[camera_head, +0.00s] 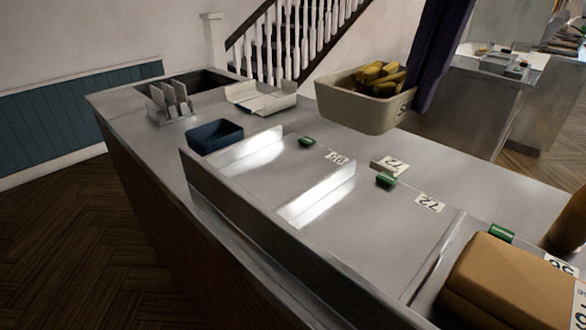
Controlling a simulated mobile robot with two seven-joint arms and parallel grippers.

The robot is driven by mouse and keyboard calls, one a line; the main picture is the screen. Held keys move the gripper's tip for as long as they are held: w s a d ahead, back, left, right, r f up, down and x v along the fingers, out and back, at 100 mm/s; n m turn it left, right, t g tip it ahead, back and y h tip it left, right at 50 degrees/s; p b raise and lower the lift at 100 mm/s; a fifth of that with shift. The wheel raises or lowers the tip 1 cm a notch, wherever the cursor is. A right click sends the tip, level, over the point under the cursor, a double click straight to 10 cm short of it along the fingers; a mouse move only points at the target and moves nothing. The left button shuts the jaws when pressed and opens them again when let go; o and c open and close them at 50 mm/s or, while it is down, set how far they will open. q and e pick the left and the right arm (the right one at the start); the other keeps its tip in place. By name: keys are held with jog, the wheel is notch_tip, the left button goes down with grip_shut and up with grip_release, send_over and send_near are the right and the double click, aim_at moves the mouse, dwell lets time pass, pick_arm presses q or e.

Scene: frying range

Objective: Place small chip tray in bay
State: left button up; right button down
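No object is plainly marked as the small chip tray. A small dark blue open tray (215,137) sits on the steel counter at the left, outside the low metal wall. A pale, low-sided tray (261,97) lies behind it, near the back edge. The bay with number labels is a shallow steel section (330,230) with raised walls; its bare floor shows bright reflections.
A beige bin (368,108) holds yellow bananas at the counter's far side. A rack with upright pale slats (170,102) stands at the back left. Tan boxes (515,280) fill the near right corner.

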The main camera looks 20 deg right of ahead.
notch_tip(320, 180, down, 20)
jog(key=shift+r+b, duration=0.2)
jog(key=shift+b, duration=0.2)
jog(key=c, duration=1.5)
grip_release()
jog(key=shift+f, duration=0.15)
jog(key=o, duration=0.4)
jog(key=r, duration=0.4)
jog(key=s+r, duration=0.1)
jog(key=r, duration=0.3)
jog(key=r+p, duration=0.1)
jog(key=r, duration=0.3)
jog(key=shift+s+d+r, duration=0.15)
jog(key=shift+s+d, duration=0.15)
